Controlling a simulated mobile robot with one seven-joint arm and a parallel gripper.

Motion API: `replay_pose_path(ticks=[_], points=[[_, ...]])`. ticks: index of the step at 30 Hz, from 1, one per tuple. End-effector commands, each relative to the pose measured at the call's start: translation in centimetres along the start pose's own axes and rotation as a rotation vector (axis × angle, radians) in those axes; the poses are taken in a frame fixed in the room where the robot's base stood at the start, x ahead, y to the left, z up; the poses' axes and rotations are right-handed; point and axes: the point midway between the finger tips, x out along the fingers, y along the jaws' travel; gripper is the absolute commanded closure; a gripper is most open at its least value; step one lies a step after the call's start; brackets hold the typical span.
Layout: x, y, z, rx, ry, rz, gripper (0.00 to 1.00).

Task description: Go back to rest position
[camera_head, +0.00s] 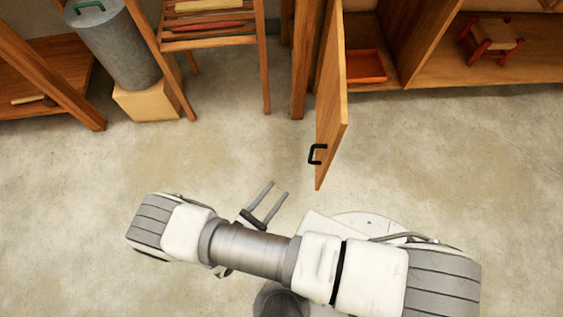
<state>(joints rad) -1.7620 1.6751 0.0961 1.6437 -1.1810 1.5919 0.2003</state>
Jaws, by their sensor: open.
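My gripper (269,203) shows in the head view just beyond my arm, with its two grey fingers pointing up and to the right. The fingers are apart with nothing between them. My arm lies folded across the lower middle of the view, over the floor. The gripper is clear of the furniture, to the left of and nearer than the open cabinet door (332,110). Part of the gripper's base is hidden behind the arm.
The door, with a black handle (317,154), stands open into the room. The cabinet holds an orange tray (367,66) and a small red-legged stool (489,40). A grey cylinder (118,48) stands on a wooden block (150,102) beside a slatted rack (209,44). The concrete floor (70,200) is clear.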

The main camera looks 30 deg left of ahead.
Motion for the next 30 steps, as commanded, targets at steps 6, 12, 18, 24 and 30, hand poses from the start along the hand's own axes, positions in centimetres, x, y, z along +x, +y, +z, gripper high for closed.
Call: replay_pose_path(ticks=[6,12,18,24,30], points=[[-0.2,0.0,0.0,0.0,0.0,0.0,0.53],[-0.2,0.0,0.0,0.0,0.0,0.0,0.53],[-0.2,0.0,0.0,0.0,0.0,0.0,0.53],[0.5,0.7,1.5,0.032,0.022,-0.068,0.53],[2.9,2.0,5.7,0.125,0.085,-0.264,0.53]])
